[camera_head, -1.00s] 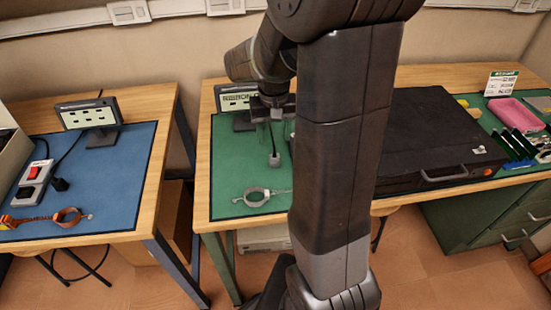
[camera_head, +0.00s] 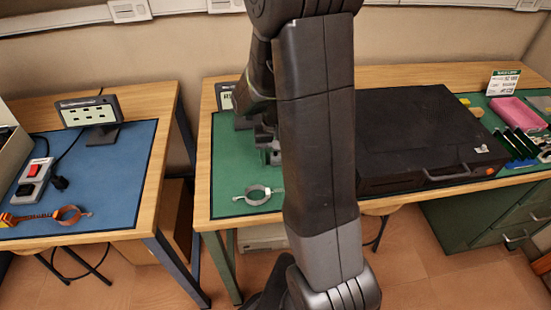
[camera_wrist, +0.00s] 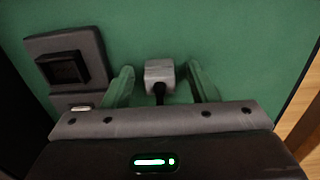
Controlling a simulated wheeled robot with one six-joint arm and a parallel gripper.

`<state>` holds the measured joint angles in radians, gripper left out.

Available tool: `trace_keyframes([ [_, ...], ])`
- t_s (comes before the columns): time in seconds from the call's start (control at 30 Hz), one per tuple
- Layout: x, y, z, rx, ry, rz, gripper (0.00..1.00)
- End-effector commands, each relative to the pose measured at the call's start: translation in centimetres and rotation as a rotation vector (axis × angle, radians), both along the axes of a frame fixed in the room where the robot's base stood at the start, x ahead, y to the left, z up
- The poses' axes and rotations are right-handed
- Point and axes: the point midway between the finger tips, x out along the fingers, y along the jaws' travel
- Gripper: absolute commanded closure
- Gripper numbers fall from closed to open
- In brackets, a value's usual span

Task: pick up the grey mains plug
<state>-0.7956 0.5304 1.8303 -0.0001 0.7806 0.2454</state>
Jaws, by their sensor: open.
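The grey mains plug (camera_wrist: 160,71) lies on the green mat (camera_wrist: 225,35), with its dark cord running back toward my gripper. In the wrist view my gripper (camera_wrist: 160,76) is open, one finger to the left of the plug and one to the right. Clear gaps of green show between the plug and both fingers. In the head view my gripper (camera_head: 267,140) is low over the green mat, partly behind my own arm, and I cannot make out the plug clearly there.
A dark grey block with a black square (camera_wrist: 66,66) stands left of the fingers. A grey ring-shaped strap (camera_head: 257,194) lies near the mat's front. A black case (camera_head: 420,135) is to the right. The blue-matted table (camera_head: 110,175) at left holds a power strip (camera_head: 34,178).

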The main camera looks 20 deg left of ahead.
Motion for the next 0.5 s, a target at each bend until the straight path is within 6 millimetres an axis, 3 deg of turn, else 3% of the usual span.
trace_keyframes([
  [0.03,0.0,0.0,0.02,0.0,0.0,0.0,0.47],
  [0.23,0.0,0.0,0.04,0.0,0.0,0.0,0.86],
  [0.5,0.0,0.0,0.08,0.0,0.0,0.0,0.86],
])
